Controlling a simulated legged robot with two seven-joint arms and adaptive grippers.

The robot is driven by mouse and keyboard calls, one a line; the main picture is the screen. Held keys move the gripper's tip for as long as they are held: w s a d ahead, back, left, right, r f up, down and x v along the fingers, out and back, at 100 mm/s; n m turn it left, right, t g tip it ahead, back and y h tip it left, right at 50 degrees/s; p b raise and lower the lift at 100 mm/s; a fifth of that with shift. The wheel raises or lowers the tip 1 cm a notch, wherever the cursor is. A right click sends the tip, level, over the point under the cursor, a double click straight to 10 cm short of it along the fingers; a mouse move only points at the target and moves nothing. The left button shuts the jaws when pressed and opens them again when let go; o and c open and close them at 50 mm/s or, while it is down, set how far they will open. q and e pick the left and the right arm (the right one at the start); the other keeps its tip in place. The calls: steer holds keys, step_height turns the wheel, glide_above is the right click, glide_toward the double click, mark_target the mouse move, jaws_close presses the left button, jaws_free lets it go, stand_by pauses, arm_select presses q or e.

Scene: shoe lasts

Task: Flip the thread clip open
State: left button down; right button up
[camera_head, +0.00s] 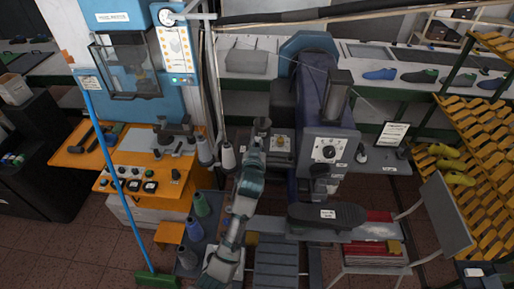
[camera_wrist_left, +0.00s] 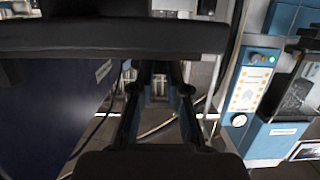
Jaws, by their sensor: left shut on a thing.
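My left arm rises from the bottom middle in the head view. Its gripper (camera_head: 262,125) is beside the left face of the grey-blue machine (camera_head: 325,125). In the left wrist view the two dark fingers (camera_wrist_left: 160,95) point away from the camera, with a narrow gap between them. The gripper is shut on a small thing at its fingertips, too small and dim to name. I cannot make out the thread clip for certain in either view. A thin thread line runs down to the machine's top. My right gripper is not in view.
A broad dark bar (camera_wrist_left: 120,37) crosses the top of the wrist view. A blue machine with a lit panel (camera_head: 177,50) is at the left.

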arm_select(q)
steer(key=shift+w+r+g, duration=0.2)
steer(key=shift+r+g, duration=0.4)
steer(key=shift+g, duration=0.4)
steer(key=shift+w+r+g, duration=0.2)
steer(key=shift+r+g, duration=0.4)
steer(key=shift+g, duration=0.4)
steer(key=c, duration=1.2)
jaws_free()
steer(key=shift+w, duration=0.1)
steer(key=shift+o, duration=0.2)
steer(key=shift+d+f, duration=0.1)
steer(key=v, duration=1.1)
steer(key=shift+s+r, duration=0.25)
steer(key=shift+r, duration=0.05)
